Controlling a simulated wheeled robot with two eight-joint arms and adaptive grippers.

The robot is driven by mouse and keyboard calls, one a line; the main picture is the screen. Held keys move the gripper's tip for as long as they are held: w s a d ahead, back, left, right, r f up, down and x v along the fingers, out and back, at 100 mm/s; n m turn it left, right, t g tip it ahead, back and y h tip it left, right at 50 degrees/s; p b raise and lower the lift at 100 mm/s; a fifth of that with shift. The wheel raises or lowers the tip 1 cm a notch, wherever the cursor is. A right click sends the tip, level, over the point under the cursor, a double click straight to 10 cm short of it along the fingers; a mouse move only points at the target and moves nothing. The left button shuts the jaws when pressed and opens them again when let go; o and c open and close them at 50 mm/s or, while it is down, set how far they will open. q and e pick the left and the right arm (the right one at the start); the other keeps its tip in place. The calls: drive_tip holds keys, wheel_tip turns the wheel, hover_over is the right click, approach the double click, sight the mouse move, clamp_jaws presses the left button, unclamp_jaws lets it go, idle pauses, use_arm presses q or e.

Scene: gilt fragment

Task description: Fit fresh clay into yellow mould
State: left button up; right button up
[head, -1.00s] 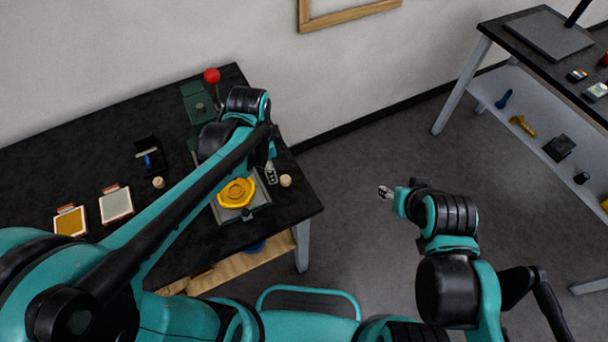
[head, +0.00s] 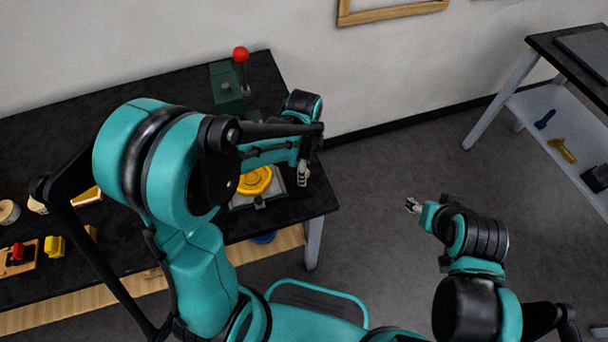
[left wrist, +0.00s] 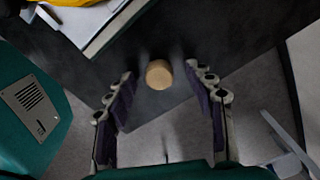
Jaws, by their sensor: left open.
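The yellow mould (head: 254,181) sits on a grey plate (head: 244,202) near the right end of the black bench; a sliver of yellow shows at the top of the left wrist view. A small beige cylinder (left wrist: 158,74), perhaps the clay, stands on the dark bench top in the left wrist view, right of the plate (left wrist: 118,27). My left gripper (left wrist: 165,105) is open, with the cylinder ahead, centred between its fingers and not gripped. In the head view my left gripper (head: 302,178) is right of the mould. My right gripper (head: 412,205) hangs over the floor, its jaw state unclear.
A green press (head: 226,88) with a red-knobbed lever (head: 240,54) stands behind the mould. Beige pots (head: 9,211) and a yellow block (head: 54,246) are at the bench's left. My left arm hides the bench middle. A second table (head: 570,60) stands at right.

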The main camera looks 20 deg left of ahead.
use_arm(q)
drive_tip(key=shift+c, duration=0.4)
drive_tip(key=c, duration=1.1)
drive_tip(key=shift+o, duration=0.2)
drive_tip(key=shift+r, duration=0.2)
